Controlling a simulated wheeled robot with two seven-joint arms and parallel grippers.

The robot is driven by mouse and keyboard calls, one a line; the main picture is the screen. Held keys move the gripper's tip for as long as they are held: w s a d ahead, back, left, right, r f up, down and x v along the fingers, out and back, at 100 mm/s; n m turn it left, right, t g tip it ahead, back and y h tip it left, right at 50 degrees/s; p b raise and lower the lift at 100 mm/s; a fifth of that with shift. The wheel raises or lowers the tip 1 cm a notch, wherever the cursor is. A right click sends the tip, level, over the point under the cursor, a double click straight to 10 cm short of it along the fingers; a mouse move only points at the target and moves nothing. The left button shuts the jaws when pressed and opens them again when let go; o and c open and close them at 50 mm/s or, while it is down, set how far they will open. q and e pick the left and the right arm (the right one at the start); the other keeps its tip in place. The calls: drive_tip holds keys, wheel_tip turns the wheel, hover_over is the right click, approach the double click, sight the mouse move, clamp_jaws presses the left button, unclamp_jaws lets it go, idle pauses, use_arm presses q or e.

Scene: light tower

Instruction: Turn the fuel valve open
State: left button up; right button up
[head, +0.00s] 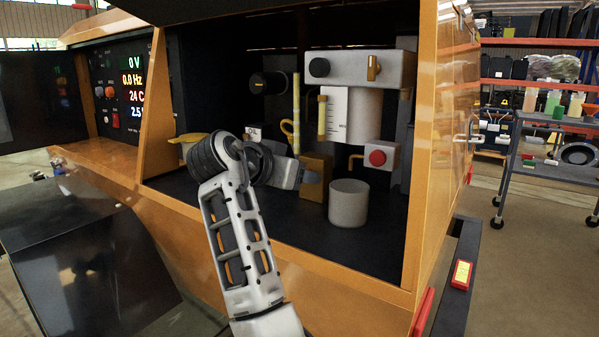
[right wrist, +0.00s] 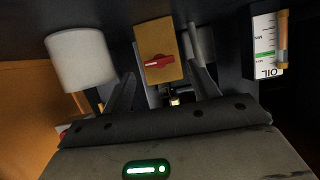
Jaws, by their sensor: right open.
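The fuel valve is a brass-coloured block (right wrist: 165,40) with a red lever (right wrist: 158,62) on its face. In the right wrist view the lever lies roughly crosswise, slightly tilted. In the head view the block (head: 317,172) stands on the compartment floor, and its lever is hidden. My right gripper (head: 306,180) reaches into the compartment just left of the block. In the right wrist view the gripper (right wrist: 165,88) is open, its fingers spread to either side of the block and lever, with nothing visibly held. My left gripper is not in view.
A white cylinder (head: 348,204) stands right of the valve. Behind are an oil gauge (head: 333,115), a red button box (head: 377,158) and a white tank (head: 360,68). The orange frame (head: 428,150) bounds the opening on the right. A lit display panel (head: 130,80) is left.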

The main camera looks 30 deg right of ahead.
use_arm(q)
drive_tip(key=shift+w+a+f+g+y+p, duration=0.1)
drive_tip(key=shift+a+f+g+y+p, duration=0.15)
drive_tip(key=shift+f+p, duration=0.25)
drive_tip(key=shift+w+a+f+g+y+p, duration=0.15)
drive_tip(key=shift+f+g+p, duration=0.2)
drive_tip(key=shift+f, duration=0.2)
use_arm(e)
drive_tip(key=v, duration=0.9)
drive_tip(key=shift+a, duration=0.25)
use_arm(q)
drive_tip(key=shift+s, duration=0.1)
use_arm(e)
drive_tip(key=shift+s+r, duration=0.1)
drive_tip(key=shift+s, duration=0.05)
